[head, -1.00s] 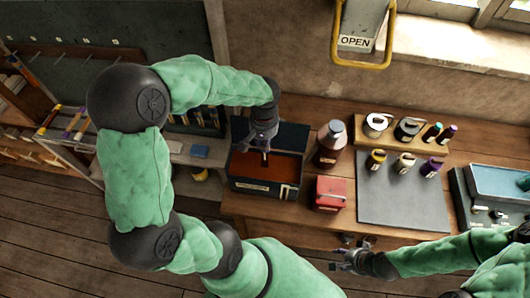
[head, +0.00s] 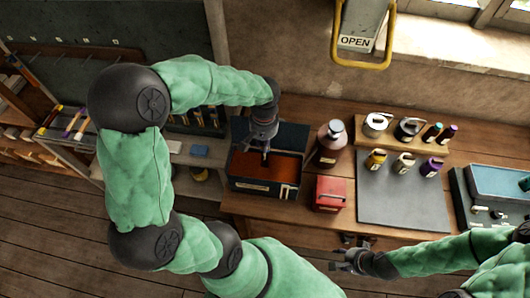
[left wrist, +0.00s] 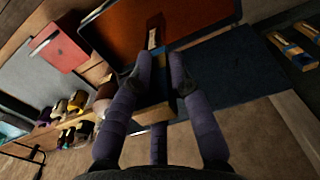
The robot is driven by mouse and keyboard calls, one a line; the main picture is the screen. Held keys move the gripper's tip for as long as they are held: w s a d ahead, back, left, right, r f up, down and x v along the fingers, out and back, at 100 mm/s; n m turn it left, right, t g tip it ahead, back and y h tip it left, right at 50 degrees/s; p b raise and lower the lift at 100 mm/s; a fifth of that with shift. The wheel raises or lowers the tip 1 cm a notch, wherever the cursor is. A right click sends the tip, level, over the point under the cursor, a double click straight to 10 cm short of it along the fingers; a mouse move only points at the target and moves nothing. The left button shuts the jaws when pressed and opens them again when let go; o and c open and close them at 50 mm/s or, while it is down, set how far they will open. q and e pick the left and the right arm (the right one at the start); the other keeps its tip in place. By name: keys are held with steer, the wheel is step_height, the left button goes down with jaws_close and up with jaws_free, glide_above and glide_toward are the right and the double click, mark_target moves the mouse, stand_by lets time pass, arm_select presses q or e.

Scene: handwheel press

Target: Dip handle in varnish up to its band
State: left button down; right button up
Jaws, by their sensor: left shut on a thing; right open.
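The varnish is reddish-brown in an open dark box-shaped trough (head: 263,188) with a pale label on its front, at the left end of the bench. My left gripper (head: 265,149) is over the trough, pointing down, shut on the handle (head: 265,160). In the left wrist view the handle (left wrist: 153,38) shows beyond the fingertips (left wrist: 158,72), with a light and a dark blue part, against the varnish (left wrist: 190,22). I cannot tell whether its tip touches the varnish or where its band lies. My right gripper (head: 340,262) is open and empty, low in front of the bench.
A red box (head: 329,194) and a brown bottle (head: 330,143) stand just right of the trough. Several jars stand on a grey mat (head: 400,205) and a wooden shelf behind it. A blue tray (head: 500,182) is at far right.

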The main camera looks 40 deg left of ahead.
arm_select(q)
steer(key=shift+r, duration=0.15)
steer(key=shift+r+p, duration=1.35)
steer(key=shift+r, duration=0.55)
steer(key=shift+s, duration=0.1)
